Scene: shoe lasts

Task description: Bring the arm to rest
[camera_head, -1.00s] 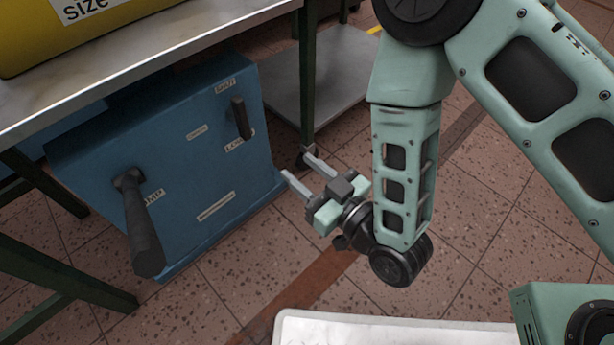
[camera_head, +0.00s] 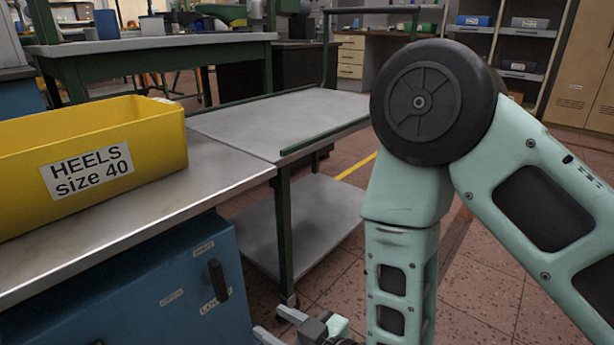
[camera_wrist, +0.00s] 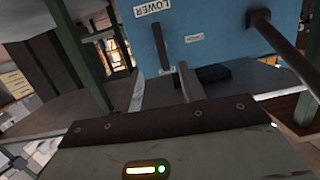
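My gripper (camera_head: 270,320) shows at the bottom edge of the head view, low beside the blue cabinet (camera_head: 150,295). Its two fingers are apart and nothing is between them. The rest of the gripper is cut off by the frame. My green arm hangs down at the right of the head view, its forearm pointing to the floor. In the wrist view the two fingers (camera_wrist: 161,75) stand apart, with the blue cabinet (camera_wrist: 225,40) and its dark handles beyond them.
A metal table (camera_head: 225,172) stands left of my arm, bearing a yellow bin (camera_head: 100,150) labelled "HEELS size 40". A green-framed cart (camera_head: 305,120) with a lower shelf stands beyond. Shelving (camera_head: 515,60) and a tan locker (camera_head: 590,70) are at the back. Tiled floor (camera_head: 480,290) shows around my arm.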

